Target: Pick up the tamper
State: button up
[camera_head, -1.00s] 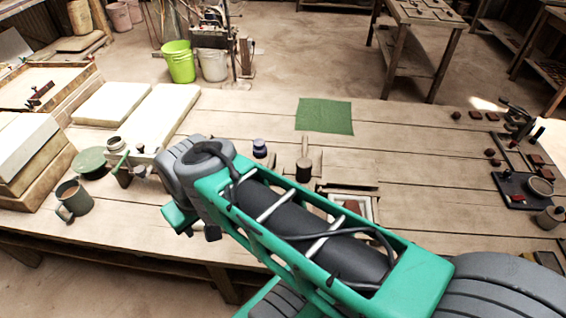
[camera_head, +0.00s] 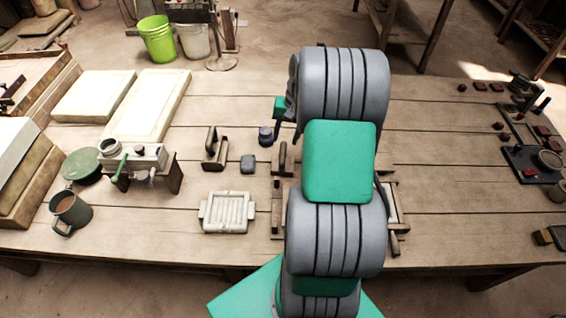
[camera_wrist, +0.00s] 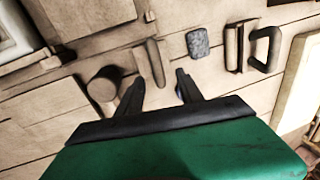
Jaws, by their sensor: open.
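The likely tamper is a tool with a dark round wooden head (camera_wrist: 103,88), left of my gripper in the wrist view. Its handle cannot be made out there, and my arm hides the tool in the head view. My gripper (camera_wrist: 158,82) is open and empty, its two dark fingers spread above the table. Whether the fingers are above or level with these things cannot be told.
A grey sponge (camera_head: 248,165), a block with a handle (camera_head: 214,150) and a small dark jar (camera_head: 265,136) stand left of my arm. A white ribbed mould (camera_head: 226,213) lies nearer. The table (camera_head: 445,170) right of my arm is largely clear.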

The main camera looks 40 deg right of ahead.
aim_at(284, 149)
jog(key=f, duration=0.5)
jog(key=f+p, duration=0.1)
jog(key=f, duration=0.1)
jog(key=shift+w+a+f, duration=0.3)
jog(key=shift+a+f, duration=0.1)
grip_shut()
jog(key=shift+r, duration=0.1)
dwell(0.8)
